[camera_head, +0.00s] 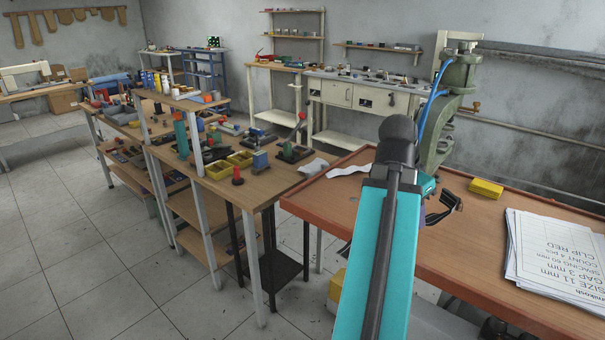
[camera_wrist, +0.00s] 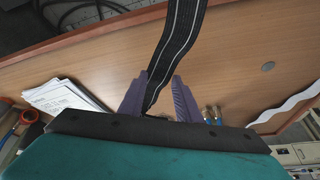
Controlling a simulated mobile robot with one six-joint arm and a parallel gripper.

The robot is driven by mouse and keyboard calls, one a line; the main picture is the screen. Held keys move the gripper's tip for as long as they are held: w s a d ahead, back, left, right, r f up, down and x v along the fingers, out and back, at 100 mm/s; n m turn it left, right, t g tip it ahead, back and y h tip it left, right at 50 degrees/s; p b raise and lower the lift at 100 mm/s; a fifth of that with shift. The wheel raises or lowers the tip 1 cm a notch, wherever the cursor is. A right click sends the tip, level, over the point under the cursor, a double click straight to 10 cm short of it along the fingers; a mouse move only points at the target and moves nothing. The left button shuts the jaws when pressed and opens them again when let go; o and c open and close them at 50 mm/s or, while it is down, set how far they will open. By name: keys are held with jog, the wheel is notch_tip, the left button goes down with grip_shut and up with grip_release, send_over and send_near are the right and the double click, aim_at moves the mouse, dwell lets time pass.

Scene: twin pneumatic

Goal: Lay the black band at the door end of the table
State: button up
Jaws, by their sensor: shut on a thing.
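The black band (camera_wrist: 178,45) has thin pale stripes along it. In the wrist view it runs from between the fingers up past the top edge of the picture, above the wooden table (camera_wrist: 245,65). My gripper (camera_wrist: 160,100) is shut on it with two purple-grey fingers. In the head view the table (camera_head: 478,232) is at the right. My arm covers much of my gripper there, and a dark piece (camera_head: 443,208) shows beside it; I cannot tell whether that is band or finger. No door is in view, so I cannot tell which end is the door end.
A green press (camera_head: 440,125) stands at the table's back edge. A yellow block (camera_head: 486,188), printed sheets (camera_head: 555,250) and a white wavy strip (camera_head: 348,170) lie on the table. A cluttered workbench (camera_head: 262,186) stands to the left. The table's middle has bare room.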

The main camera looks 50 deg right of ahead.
jog(key=w+a+n, duration=0.1)
jog(key=w+a, duration=0.1)
jog(key=w, duration=0.2)
jog(key=w+a+n, duration=0.1)
jog(key=w+a, duration=0.1)
jog(key=w, duration=0.3)
jog(key=w+a+n+t+p, duration=0.1)
jog(key=w+a, duration=0.1)
jog(key=w, duration=0.3)
jog(key=shift+a+f, duration=0.3)
jog(key=shift+f, duration=0.05)
jog(key=w+a+f+n+t+y+p, duration=0.1)
jog(key=w+a+n, duration=0.5)
jog(key=w+a, duration=0.5)
jog(key=w+a+f+n+t+y, duration=0.1)
jog(key=w+a+n, duration=0.5)
jog(key=w+a, duration=0.6)
jog(key=w+a+f+n+t+y+p, duration=0.1)
jog(key=w+a+n, duration=0.5)
jog(key=a, duration=1.5)
jog(key=w+t+y, duration=0.1)
jog(key=w+t, duration=0.1)
jog(key=w, duration=0.3)
jog(key=shift+w+f+n+p, duration=0.2)
jog(key=shift+f+n+p, duration=0.05)
jog(key=shift+n+p, duration=0.15)
jog(key=shift+s, duration=0.15)
